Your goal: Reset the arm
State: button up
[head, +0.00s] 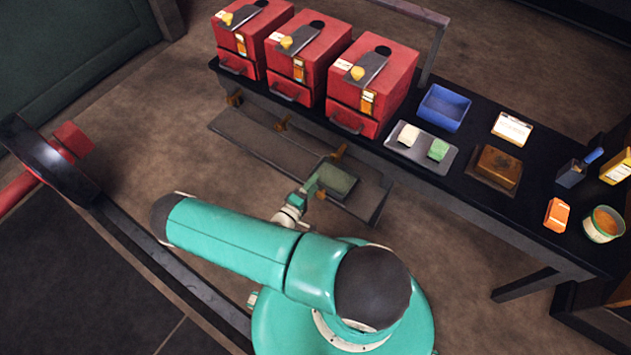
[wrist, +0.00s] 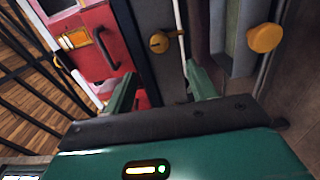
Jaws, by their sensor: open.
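My teal arm (head: 235,240) reaches up and left from its base, then folds back toward the low shelf in front of the bench. My gripper (wrist: 160,90) shows in the wrist view with its two green fingers spread apart and nothing between them. Beyond the fingers are a red box front (wrist: 103,50) with a dark handle and a dark upright strip with a yellow knob (wrist: 159,43). In the head view the wrist (head: 292,210) is small and partly hidden behind the arm, and the fingertips are hard to make out.
Three red boxes (head: 374,82) with drawers stand on the black bench. To their right are a blue bin (head: 444,106), a grey tray (head: 421,158) with a white and a green block, an orange block (head: 557,214) and a round tub (head: 603,223).

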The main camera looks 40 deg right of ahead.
dwell(0.4)
jog(key=a+r+m+g+y, duration=0.2)
jog(key=a+r+g+y, duration=0.1)
jog(key=r, duration=0.7)
jog(key=a+r+m+g+y, duration=0.3)
jog(key=r, duration=0.6)
jog(key=a+r+m+g+y, duration=0.2)
jog(key=a+r+g+y, duration=0.1)
jog(key=r, duration=0.7)
jog(key=s+a+r+n+t+y, duration=0.1)
jog(key=s+r, duration=0.3)
jog(key=r, duration=0.4)
jog(key=s+a+r+n+t+y, duration=0.1)
jog(key=s+a+r+t+y, duration=0.3)
jog(key=r, duration=0.4)
jog(key=s+a+r+n+t+y, duration=0.1)
jog(key=s+a+r+t+y, duration=0.2)
jog(key=r, duration=0.5)
jog(key=shift+s+r, duration=0.2)
jog(key=shift+s, duration=0.3)
